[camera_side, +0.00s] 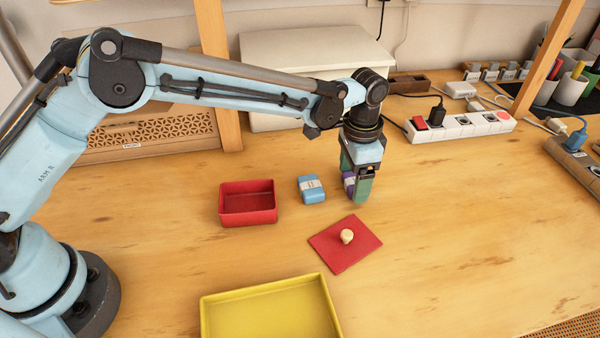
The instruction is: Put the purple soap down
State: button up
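The purple soap (349,184) has a pale band and sits between the green fingers of my gripper (356,186), partly hidden by them. My gripper points down and looks shut on the soap. It is low over the wooden table, just right of the blue soap. I cannot tell whether the purple soap touches the table. The blue soap (311,196), with a white band, lies on the table between my gripper and the open red box (248,219).
A red square lid (335,258) with a pale knob (347,236) lies in front of my gripper. A yellow tray (265,291) is at the near edge. A white power strip (460,128) with plugs and cables lies at back right. The table (450,230) right of the lid is clear.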

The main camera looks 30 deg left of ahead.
jog(key=c, duration=0.9)
jog(key=shift+r, duration=0.15)
